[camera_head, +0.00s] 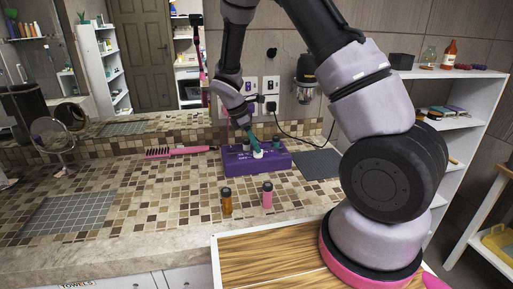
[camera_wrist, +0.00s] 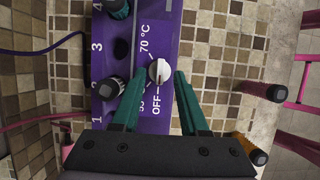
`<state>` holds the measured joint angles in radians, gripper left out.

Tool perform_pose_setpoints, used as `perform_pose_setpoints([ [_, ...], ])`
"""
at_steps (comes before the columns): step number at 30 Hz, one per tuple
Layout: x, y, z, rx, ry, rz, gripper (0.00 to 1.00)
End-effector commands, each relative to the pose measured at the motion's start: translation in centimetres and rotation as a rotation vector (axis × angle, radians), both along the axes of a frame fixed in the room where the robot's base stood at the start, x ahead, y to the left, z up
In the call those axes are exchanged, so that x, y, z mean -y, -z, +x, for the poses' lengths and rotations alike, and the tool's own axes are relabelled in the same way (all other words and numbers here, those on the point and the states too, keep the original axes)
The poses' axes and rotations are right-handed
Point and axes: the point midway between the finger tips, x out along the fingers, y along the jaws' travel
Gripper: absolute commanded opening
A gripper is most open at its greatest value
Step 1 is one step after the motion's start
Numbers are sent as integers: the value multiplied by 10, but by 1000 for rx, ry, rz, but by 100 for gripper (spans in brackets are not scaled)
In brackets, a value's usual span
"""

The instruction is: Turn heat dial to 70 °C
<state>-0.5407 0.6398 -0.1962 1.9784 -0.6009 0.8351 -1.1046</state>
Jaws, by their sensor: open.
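The heat dial (camera_wrist: 159,72) is a small white and grey knob on a purple box (camera_wrist: 152,120). White print beside it reads "70 °C", a partly hidden 55 mark, and "OFF". I cannot tell clearly which mark the dial points at. My gripper (camera_wrist: 161,74) is open, with its two teal fingers reaching to either side of the dial; contact is not clear. The left finger covers part of the print. In the head view, the purple box (camera_head: 232,168) stands on the tiled counter and my gripper (camera_head: 255,147) points down at its top.
Dark-capped holders (camera_wrist: 107,88) stand in the box beside the numbers. An orange bottle (camera_head: 227,203) and a pink bottle (camera_head: 267,196) stand in front of the box. A pink hair tool (camera_head: 180,151) lies left, a grey mat (camera_head: 318,164) right. The counter's left side is mostly clear.

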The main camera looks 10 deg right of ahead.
Motion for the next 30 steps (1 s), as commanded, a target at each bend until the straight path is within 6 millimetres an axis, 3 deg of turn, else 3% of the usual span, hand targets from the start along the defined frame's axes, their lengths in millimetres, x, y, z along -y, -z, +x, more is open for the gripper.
perform_pose_setpoints([
  [6, 7, 16, 0, 0, 3, 0, 44],
  [14, 7, 17, 0, 1, 3, 1, 44],
  [15, 7, 17, 0, 1, 2, 1, 36],
  [18, 7, 17, 0, 1, 2, 0, 0],
  [30, 7, 16, 0, 1, 35, 1, 0],
])
